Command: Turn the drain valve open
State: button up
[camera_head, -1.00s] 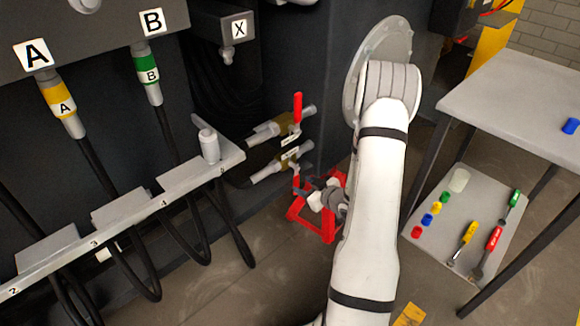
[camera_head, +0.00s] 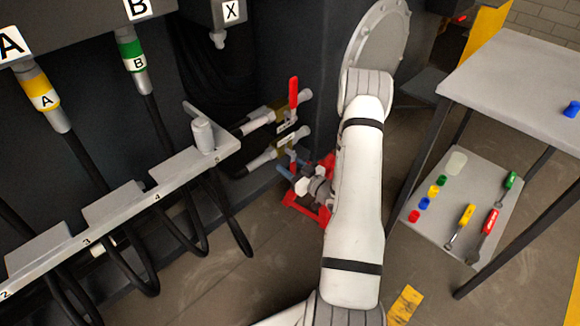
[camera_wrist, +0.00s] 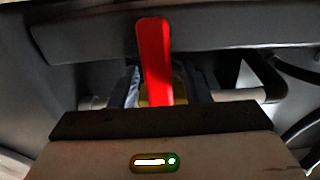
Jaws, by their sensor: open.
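Two valves on pipes stick out of the dark chassis; their labels are too small to read, so I cannot tell which is the drain valve. The upper valve (camera_head: 284,113) has a red lever (camera_head: 293,93) pointing up. The lower valve (camera_head: 280,149) also has a red lever (camera_head: 291,157), mostly hidden by my gripper (camera_head: 288,171). In the wrist view a red lever (camera_wrist: 154,60) stands nearly upright between the fingers of my gripper (camera_wrist: 160,88). My gripper is open around it; contact cannot be made out.
A red frame (camera_head: 305,204) stands on the floor below my gripper. A numbered grey rail (camera_head: 128,200) with hanging black hoses runs along the left. A grey two-level table (camera_head: 515,85) with tools and coloured caps on its lower shelf stands at the right.

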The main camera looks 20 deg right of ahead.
jog(key=shift+w, duration=0.25)
grip_shut()
dwell(0.3)
